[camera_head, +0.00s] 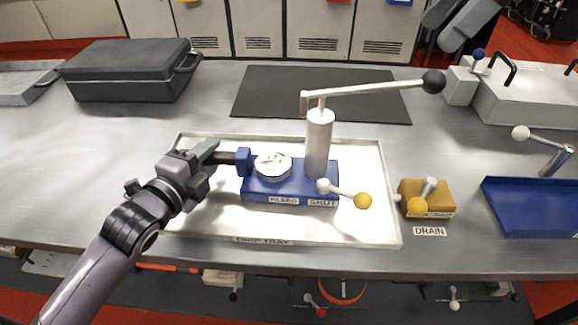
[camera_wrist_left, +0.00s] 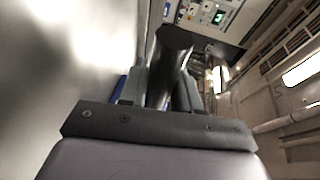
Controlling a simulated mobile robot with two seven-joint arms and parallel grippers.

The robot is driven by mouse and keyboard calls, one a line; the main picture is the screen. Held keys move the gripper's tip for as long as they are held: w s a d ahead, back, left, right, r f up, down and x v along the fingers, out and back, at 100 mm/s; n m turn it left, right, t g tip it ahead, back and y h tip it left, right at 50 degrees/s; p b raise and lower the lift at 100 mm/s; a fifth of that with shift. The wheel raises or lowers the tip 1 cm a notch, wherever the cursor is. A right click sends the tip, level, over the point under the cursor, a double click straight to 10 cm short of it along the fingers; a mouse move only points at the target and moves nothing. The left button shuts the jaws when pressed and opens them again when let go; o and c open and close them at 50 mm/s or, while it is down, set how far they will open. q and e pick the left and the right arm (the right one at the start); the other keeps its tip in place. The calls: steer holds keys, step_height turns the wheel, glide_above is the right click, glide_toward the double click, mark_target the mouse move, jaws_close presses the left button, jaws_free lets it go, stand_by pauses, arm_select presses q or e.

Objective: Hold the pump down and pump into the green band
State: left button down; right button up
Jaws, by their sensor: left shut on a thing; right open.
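The blue pump (camera_head: 262,191) sits in the white drip tray (camera_head: 362,228). It has a silver upright cylinder (camera_head: 318,148) and a long lever (camera_head: 370,90) pointing right, ending in a black ball. A round gauge (camera_head: 273,164) is on its left part; its green band and needle are too small to read exactly. A yellow-knobbed bleed lever (camera_head: 345,193) points right, over a SHUT label. My left gripper (camera_head: 217,157) is shut on the dark handle (camera_head: 231,158) at the pump's left end. The left wrist view shows a dark bar (camera_wrist_left: 170,62) between the fingers. My right gripper is not in view.
A brass drain block (camera_head: 434,199) with a yellow knob stands right of the tray. A blue tray (camera_head: 530,212) and a pale box (camera_head: 530,95) are further right. A black case (camera_head: 125,72) is at back left. A dark mat (camera_head: 270,95) lies behind the pump.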

mark_target(437, 80)
steer(key=shift+s+d+f+m+h, duration=0.15)
steer(key=shift+f+h, duration=0.2)
steer(key=shift+f, duration=0.95)
steer(key=shift+s+d+f+m+h, duration=0.1)
steer(key=shift+s+f+h, duration=0.15)
steer(key=shift+f, duration=1.05)
steer(key=shift+s+d+f+m+h, duration=0.1)
steer(key=shift+f+h, duration=0.3)
steer(key=shift+f, duration=0.9)
jaws_close()
steer(key=shift+f, duration=0.15)
